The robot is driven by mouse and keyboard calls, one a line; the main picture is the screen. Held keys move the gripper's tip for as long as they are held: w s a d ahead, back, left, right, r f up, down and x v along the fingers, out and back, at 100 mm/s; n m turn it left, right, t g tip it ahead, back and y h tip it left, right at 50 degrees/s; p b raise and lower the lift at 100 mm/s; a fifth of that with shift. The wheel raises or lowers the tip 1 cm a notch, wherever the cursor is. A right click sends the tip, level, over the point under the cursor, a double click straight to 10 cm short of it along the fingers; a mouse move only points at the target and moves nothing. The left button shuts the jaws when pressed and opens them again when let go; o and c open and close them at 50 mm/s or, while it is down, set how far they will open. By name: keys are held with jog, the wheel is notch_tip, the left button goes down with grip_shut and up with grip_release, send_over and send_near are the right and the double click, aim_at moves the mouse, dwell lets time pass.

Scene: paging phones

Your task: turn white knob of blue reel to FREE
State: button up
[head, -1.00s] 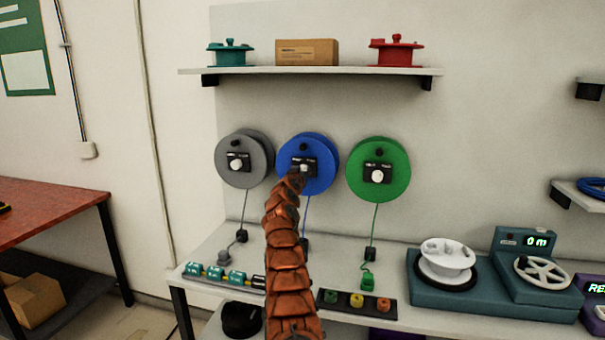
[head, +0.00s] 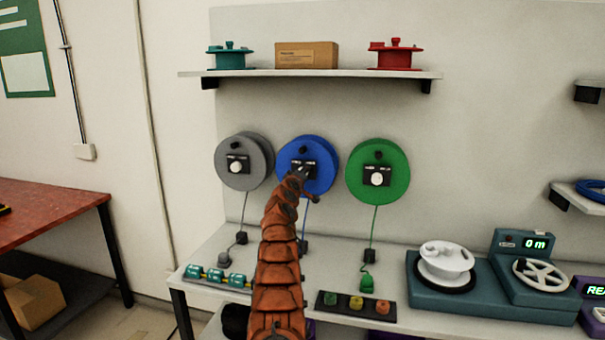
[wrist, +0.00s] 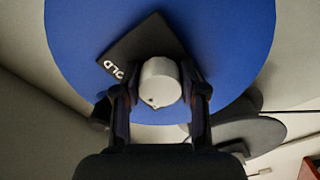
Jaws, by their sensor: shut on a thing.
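The blue reel (head: 322,151) hangs on the wall between a grey and a green reel. Its white knob (wrist: 160,82) sits on a black plate (wrist: 143,47) that shows part of a label ending in "OLD" in the wrist view. The rest of the label is hidden, and no "FREE" mark can be read. My gripper (wrist: 160,90) is shut on the white knob, with one finger on each side of it. In the head view my gripper (head: 302,176) covers the knob. The plate looks tilted in the wrist view.
The grey reel (head: 256,148) and green reel (head: 395,160) hang close on either side, each with a white knob. A shelf (head: 350,74) with two small reels and a box is above. The bench below holds a row of coloured plugs (head: 357,302) and a teal machine (head: 490,300).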

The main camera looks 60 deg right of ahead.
jog(key=n+p, duration=0.1)
jog(key=n, duration=0.5)
jog(key=shift+r, duration=0.1)
jog(key=shift+n, duration=0.4)
dwell(0.3)
jog(key=o, duration=1.1)
jog(key=shift+o, duration=0.2)
jog(key=shift+a, duration=0.15)
